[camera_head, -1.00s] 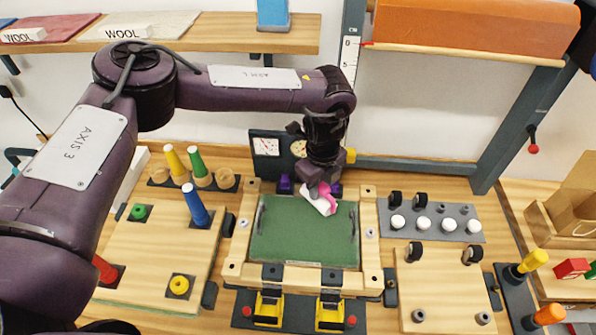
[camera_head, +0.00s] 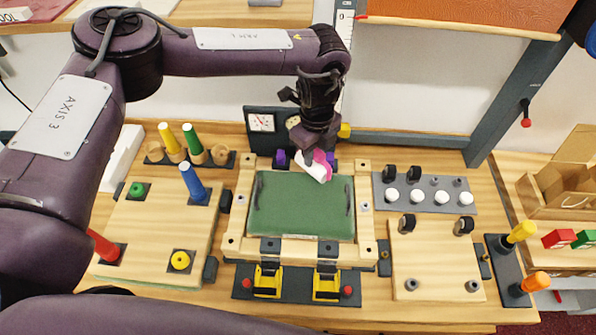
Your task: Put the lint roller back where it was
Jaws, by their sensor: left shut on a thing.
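The lint roller (camera_head: 313,167) has a white roll and a pink part. It is held over the back edge of the green pad (camera_head: 290,215) in the wooden frame. My left gripper (camera_head: 308,157) is shut on it, pointing down, and hides part of it. Whether the roller touches the pad or hangs above it, I cannot tell. My right gripper is not in view.
Dials (camera_head: 262,123) stand behind the frame. A grey rack with white knobs (camera_head: 428,194) lies at the right. Yellow clamps (camera_head: 267,283) sit in front.

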